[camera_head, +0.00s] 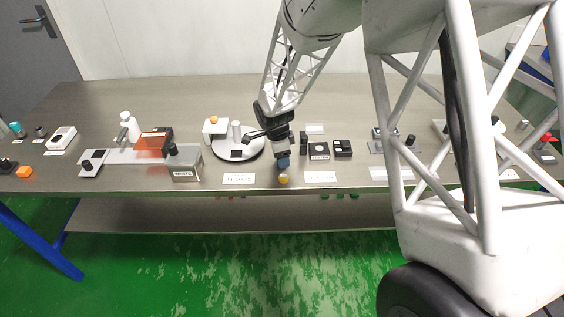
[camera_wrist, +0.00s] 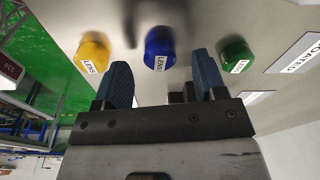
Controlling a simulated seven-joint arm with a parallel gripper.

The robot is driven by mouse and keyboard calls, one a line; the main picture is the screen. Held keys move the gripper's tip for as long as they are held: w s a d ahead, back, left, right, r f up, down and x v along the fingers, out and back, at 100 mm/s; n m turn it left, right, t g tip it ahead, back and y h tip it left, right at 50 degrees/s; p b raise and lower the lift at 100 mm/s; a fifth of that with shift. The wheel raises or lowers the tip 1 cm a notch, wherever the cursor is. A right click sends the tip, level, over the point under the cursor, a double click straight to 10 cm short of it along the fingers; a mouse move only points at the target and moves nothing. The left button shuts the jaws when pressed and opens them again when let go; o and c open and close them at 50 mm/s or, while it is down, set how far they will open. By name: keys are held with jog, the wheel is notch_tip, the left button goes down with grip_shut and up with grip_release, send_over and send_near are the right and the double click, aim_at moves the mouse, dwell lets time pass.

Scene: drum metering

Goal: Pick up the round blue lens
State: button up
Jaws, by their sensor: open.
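The round blue lens (camera_wrist: 160,42) with a white "LENS" label shows in the wrist view, between a yellow lens (camera_wrist: 92,52) on the left and a green lens (camera_wrist: 237,58) on the right. My gripper (camera_wrist: 160,72) is open and empty, its blue fingers spread to either side of the blue lens in the picture, which appears just beyond the fingertips. I cannot tell how large the gap is. In the head view my gripper (camera_head: 283,162) points down close above the table's front edge, behind the yellow lens (camera_head: 284,178). I cannot make out the blue lens there.
The grey table (camera_head: 200,90) carries a round white plate with a stand (camera_head: 240,155) left of my gripper. White label cards (camera_head: 239,179) lie along the front edge.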

jog(key=shift+d+f, duration=0.1)
jog(key=shift+f, duration=0.65)
jog(key=c, duration=1)
